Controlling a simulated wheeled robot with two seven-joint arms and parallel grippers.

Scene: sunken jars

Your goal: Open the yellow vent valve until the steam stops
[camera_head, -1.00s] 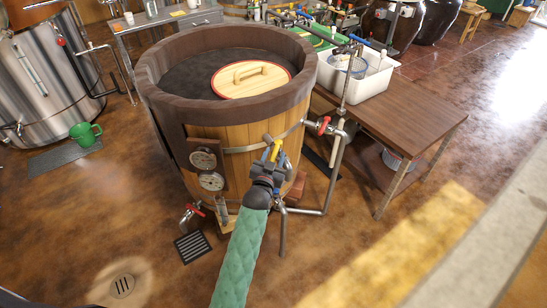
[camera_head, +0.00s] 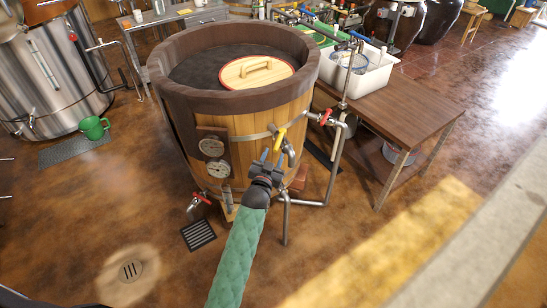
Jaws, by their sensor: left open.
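The yellow vent valve handle (camera_head: 280,136) is on the metal pipework at the front right of the wooden vat (camera_head: 252,128). It slants up to the right. My left gripper (camera_head: 273,158), on the green-sleeved arm, is open just below the handle. Its blue-tipped fingers point up towards the vat. In the picture the handle shows above the fingertips, and nothing shows held between them. The exact gap in depth is hard to tell. No steam is visible around the valve. My right gripper is not in view.
A red-handled valve (camera_head: 326,117) is on the pipe right of the yellow one; another red handle (camera_head: 202,198) is low on the vat. A wooden table (camera_head: 415,112) stands right. Open floor lies in front.

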